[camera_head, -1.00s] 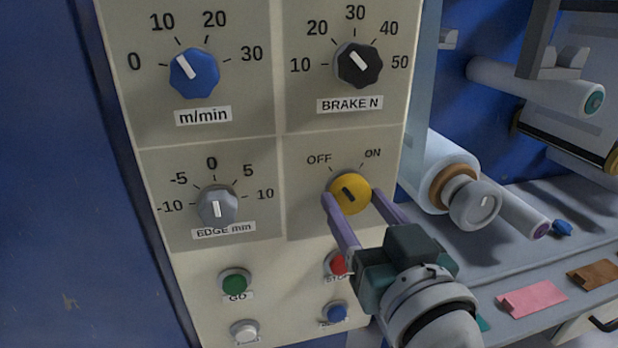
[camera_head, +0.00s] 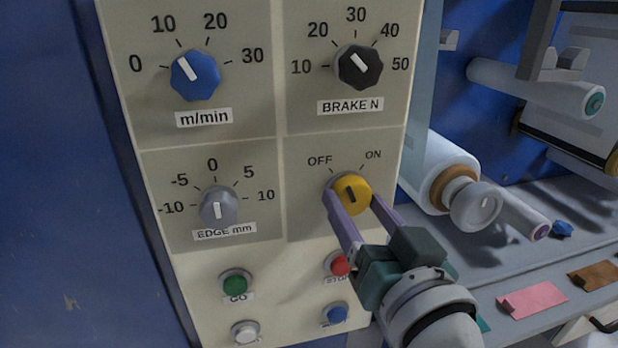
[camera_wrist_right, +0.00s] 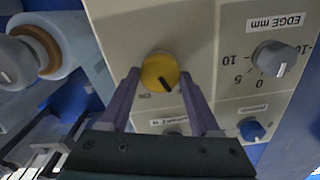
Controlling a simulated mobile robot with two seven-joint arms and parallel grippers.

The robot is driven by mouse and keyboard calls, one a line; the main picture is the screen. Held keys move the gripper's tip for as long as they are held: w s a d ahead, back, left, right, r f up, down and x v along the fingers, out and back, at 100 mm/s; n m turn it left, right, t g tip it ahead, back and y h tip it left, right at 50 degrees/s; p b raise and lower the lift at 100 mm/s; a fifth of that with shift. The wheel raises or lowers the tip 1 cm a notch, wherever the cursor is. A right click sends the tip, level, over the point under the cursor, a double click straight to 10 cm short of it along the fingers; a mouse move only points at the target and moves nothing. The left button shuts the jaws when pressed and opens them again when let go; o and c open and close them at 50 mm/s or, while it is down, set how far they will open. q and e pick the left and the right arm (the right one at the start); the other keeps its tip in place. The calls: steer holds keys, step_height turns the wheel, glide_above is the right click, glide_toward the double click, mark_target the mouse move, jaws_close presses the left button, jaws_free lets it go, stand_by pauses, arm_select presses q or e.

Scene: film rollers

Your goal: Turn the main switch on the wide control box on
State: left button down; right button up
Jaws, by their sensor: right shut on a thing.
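The main switch (camera_head: 354,184) is a round yellow knob with a dark mark, at the lower right of the wide control box (camera_head: 262,155). OFF is printed at its upper left and ON at its upper right. The mark points up and slightly left, between the two labels and nearer OFF. My right gripper (camera_head: 352,196) comes from below right and is shut on the knob, a purple finger on each side. In the right wrist view the knob (camera_wrist_right: 158,68) sits between the fingers (camera_wrist_right: 160,77), seen upside down. My left gripper is not in view.
Above are a blue m/min knob (camera_head: 195,75) and a black BRAKE knob (camera_head: 358,67); a grey EDGE knob (camera_head: 218,206) is left. Rollers (camera_head: 475,203) stand at right.

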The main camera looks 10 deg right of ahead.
steer(key=m, duration=1)
steer(key=shift+m+b, duration=0.3)
steer(key=shift+m, duration=0.7)
steer(key=o, duration=1.4)
steer(key=s, duration=1)
steer(key=shift+d+p, duration=0.2)
steer(key=shift+p, duration=0.1)
